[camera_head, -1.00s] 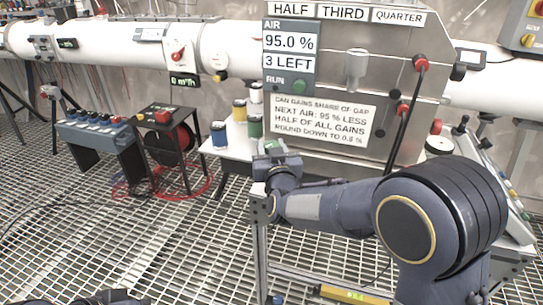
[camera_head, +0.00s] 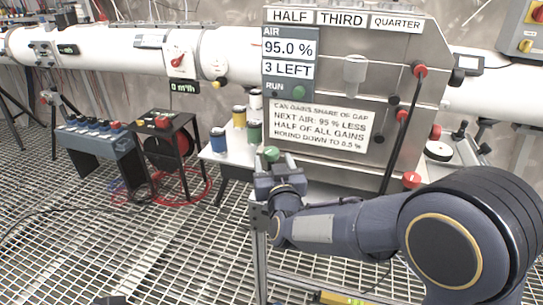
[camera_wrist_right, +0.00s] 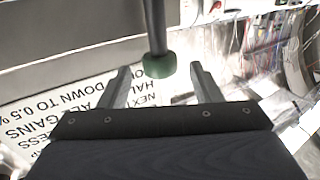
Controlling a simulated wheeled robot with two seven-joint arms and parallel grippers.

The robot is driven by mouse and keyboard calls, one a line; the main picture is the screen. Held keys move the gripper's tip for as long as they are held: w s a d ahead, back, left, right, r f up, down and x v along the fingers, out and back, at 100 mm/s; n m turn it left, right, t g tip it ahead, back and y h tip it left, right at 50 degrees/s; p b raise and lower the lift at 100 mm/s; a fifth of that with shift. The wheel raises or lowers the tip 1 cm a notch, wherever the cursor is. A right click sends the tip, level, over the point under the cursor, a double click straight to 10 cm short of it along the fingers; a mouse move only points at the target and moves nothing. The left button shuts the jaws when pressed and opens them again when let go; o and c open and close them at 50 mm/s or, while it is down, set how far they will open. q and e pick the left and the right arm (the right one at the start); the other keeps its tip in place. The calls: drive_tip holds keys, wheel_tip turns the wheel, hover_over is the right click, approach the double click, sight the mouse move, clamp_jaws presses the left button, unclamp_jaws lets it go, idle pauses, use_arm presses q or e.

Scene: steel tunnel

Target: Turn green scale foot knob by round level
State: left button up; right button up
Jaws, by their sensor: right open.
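The green knob (camera_head: 271,154) shows at the top of my right gripper (camera_head: 272,170), in front of the sign board. In the right wrist view the green knob (camera_wrist_right: 159,66) is a rounded cap on the end of a dark rod. It sits between the two spread fingers of my right gripper (camera_wrist_right: 158,80), with a gap on each side. The gripper is open and holds nothing. A round disc with a pale top and dark rim (camera_head: 438,151) lies at the right of the machine; I cannot tell whether it is the round level. My left gripper is not in view.
A steel cabinet (camera_head: 400,110) with a sign (camera_head: 322,125) stands behind the gripper. Blue (camera_head: 218,140), yellow and green cans stand on a white shelf to the left. A red knob (camera_head: 411,180) is right of the gripper.

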drive_tip(key=shift+s+d, duration=0.15)
drive_tip(key=shift+s, duration=0.8)
drive_tip(key=shift+s+d, duration=0.15)
drive_tip(key=shift+s, duration=0.75)
drive_tip(key=s+d+r+m+g+y+p, duration=0.1)
drive_tip(key=s+d+r+g+p, duration=0.1)
drive_tip(key=s+d+g+p, duration=0.3)
drive_tip(key=s+d+r+m+y+p, duration=0.1)
drive_tip(key=s+d+r, duration=0.15)
drive_tip(key=d, duration=0.35)
drive_tip(key=s+d+g+p, duration=0.3)
drive_tip(key=s+d, duration=0.1)
drive_tip(key=s, duration=0.7)
drive_tip(key=s+d+m+g+h+p, duration=0.1)
drive_tip(key=s+d+g, duration=0.3)
drive_tip(key=s, duration=0.7)
drive_tip(key=shift+s+f+m+p, duration=0.3)
drive_tip(key=shift+s+p, duration=0.1)
drive_tip(key=shift+p, duration=0.5)
drive_tip(key=shift+w+d, duration=0.1)
drive_tip(key=shift+w, duration=0.05)
